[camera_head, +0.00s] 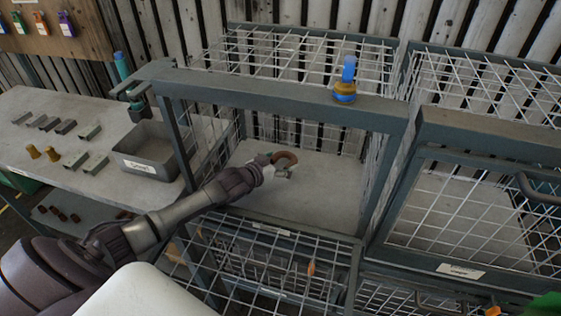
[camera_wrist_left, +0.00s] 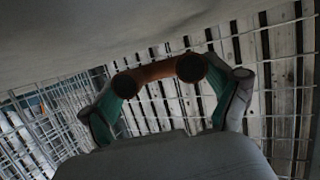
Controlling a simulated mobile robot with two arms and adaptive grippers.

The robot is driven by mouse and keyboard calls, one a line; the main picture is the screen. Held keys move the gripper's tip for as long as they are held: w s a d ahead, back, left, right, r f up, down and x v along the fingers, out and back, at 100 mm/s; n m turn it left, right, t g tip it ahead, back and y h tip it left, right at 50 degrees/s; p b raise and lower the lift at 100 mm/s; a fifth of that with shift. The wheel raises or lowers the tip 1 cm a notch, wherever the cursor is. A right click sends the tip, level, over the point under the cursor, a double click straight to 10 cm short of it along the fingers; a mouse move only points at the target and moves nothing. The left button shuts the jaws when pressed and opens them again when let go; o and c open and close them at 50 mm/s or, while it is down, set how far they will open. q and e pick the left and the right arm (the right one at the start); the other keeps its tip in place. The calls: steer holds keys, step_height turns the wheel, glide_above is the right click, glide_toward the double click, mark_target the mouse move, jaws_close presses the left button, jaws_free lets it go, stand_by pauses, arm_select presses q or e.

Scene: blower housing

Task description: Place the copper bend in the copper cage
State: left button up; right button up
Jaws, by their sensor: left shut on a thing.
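The copper bend (camera_head: 284,158) is a small brown curved pipe piece. My left gripper (camera_head: 277,168) is shut on it, inside the open wire cage (camera_head: 290,78) in the middle of the head view. The bend shows just above the pale cage floor (camera_head: 325,185); I cannot tell whether it touches the floor. In the left wrist view the bend (camera_wrist_left: 158,72) spans between the two fingertips of the left gripper (camera_wrist_left: 165,90), its two dark open ends visible. Whether the label on this cage reads copper is too small to tell. My right gripper is not in view.
A blue and yellow beacon (camera_head: 345,82) stands on the cage's top front bar. A second cage (camera_head: 470,200) with a mesh door is at right. A workbench (camera_head: 40,105) at left holds metal pieces, brass parts and a labelled grey bin (camera_head: 147,163). The cage floor around my gripper is clear.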

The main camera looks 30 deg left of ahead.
arm_select(q)
steer(key=shift+s+f, duration=0.1)
steer(key=shift+f, duration=0.15)
steer(key=o, duration=1.3)
steer(key=shift+f, duration=0.1)
steer(key=shift+o, duration=0.3)
steer(key=shift+s+f, duration=0.1)
steer(key=shift+d, duration=0.1)
steer(key=shift+r+p, duration=0.3)
steer(key=shift+r, duration=0.35)
steer(key=v, duration=0.6)
steer(key=shift+s+r+b, duration=0.15)
steer(key=shift+s+b, duration=0.15)
steer(key=shift+b, duration=0.1)
steer(key=shift+s+r, duration=0.2)
steer(key=shift+s, duration=0.05)
